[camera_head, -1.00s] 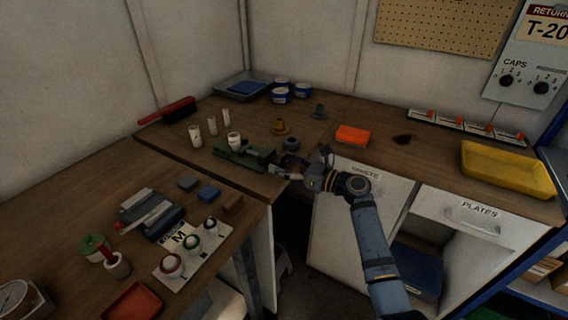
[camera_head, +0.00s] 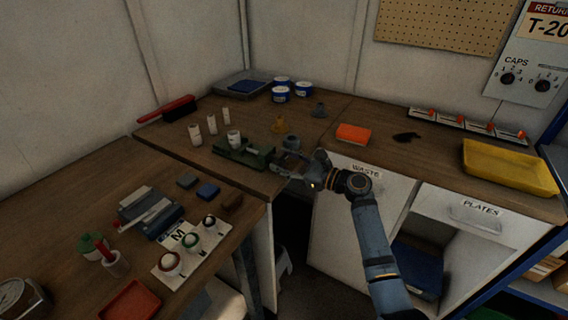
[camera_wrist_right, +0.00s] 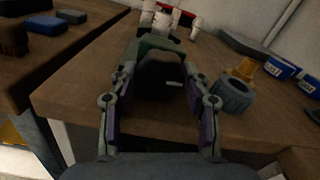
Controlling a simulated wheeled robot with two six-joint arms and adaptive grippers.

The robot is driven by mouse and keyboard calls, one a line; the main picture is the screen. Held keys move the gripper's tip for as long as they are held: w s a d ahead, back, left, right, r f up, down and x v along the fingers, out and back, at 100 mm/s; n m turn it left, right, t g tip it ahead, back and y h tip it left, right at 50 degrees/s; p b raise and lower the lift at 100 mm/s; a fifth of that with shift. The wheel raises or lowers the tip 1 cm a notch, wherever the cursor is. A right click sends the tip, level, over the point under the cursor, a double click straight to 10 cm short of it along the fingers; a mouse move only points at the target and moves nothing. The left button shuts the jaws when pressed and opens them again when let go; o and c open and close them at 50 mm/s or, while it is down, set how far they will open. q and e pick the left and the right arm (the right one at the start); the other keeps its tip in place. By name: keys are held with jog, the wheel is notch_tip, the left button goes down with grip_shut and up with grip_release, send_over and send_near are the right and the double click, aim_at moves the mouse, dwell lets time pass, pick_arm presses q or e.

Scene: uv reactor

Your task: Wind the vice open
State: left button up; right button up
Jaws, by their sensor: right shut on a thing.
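The green vice (camera_head: 232,155) stands near the front edge of the back bench, left of my right gripper. It also shows in the right wrist view (camera_wrist_right: 150,45), straight ahead of the fingers. My right gripper (camera_head: 283,168) is at the vice's right end, by the bench edge. In the wrist view its two fingers (camera_wrist_right: 162,80) stand apart on either side of the vice's dark handle end, which shows a small pale bar. The gripper is shut on this handle, whose exact contact is partly hidden. I cannot tell the jaw gap. My left gripper is not in view.
A grey ring-shaped part (camera_head: 291,143) stands close to the right of the gripper, also in the wrist view (camera_wrist_right: 233,95). A white cup (camera_head: 234,138) is by the vice. White cylinders (camera_head: 195,134) stand behind.

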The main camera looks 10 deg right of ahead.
jog(key=shift+n, duration=0.6)
jog(key=o, duration=1.2)
jog(key=shift+c, duration=0.2)
jog(key=shift+d, duration=0.15)
jog(key=v, duration=1.2)
